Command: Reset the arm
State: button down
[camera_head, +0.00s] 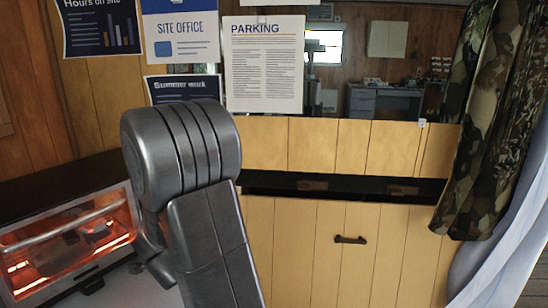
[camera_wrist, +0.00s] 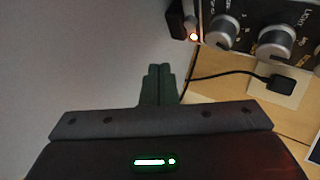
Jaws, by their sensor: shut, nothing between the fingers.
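My gripper (camera_wrist: 158,84) shows in the wrist view, its two dark green fingers pressed together with nothing between them. It points at a plain grey surface. In the head view, a grey link of my arm rises large in the left-centre of the picture. My gripper does not show in the head view.
A glowing orange heater (camera_head: 70,245) stands at the lower left, close beside my arm. A yellow wooden cupboard (camera_head: 300,250) is behind the arm. A camouflage curtain (camera_head: 490,120) hangs at the right. A knobbed panel (camera_wrist: 260,30) and black cable are near my gripper's right.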

jog(key=s+d, duration=0.1)
jog(key=d, duration=0.1)
jog(key=s+d+b, duration=0.1)
jog(key=d, duration=0.1)
jog(key=shift+s, duration=0.35)
jog(key=shift+a, duration=0.15)
